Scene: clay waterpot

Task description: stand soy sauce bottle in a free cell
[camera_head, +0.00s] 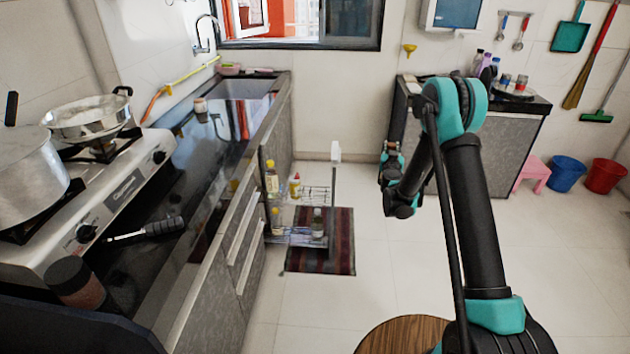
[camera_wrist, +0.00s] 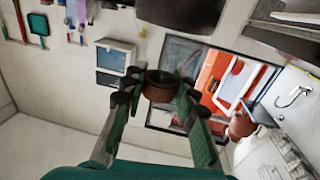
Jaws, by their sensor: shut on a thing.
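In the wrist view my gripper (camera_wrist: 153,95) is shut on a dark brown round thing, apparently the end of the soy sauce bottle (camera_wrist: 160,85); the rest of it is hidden. In the head view my gripper (camera_head: 391,158) is raised to the right of the pull-out rack, and the held thing is too small to make out. The wire rack (camera_head: 318,190) stands out from the counter front on two levels. A yellow bottle (camera_head: 271,180) and a small bottle (camera_head: 295,185) are on its upper level; bottles including a dark one (camera_head: 317,223) are on the lower. Its cells are not clear.
The counter (camera_head: 165,270) with stove (camera_head: 115,195) and pots runs along the left. A striped mat (camera_head: 338,262) lies under the rack. A wooden round top (camera_head: 400,337) is at the bottom. A cabinet (camera_head: 480,155) stands behind my gripper. Floor between rack and arm is clear.

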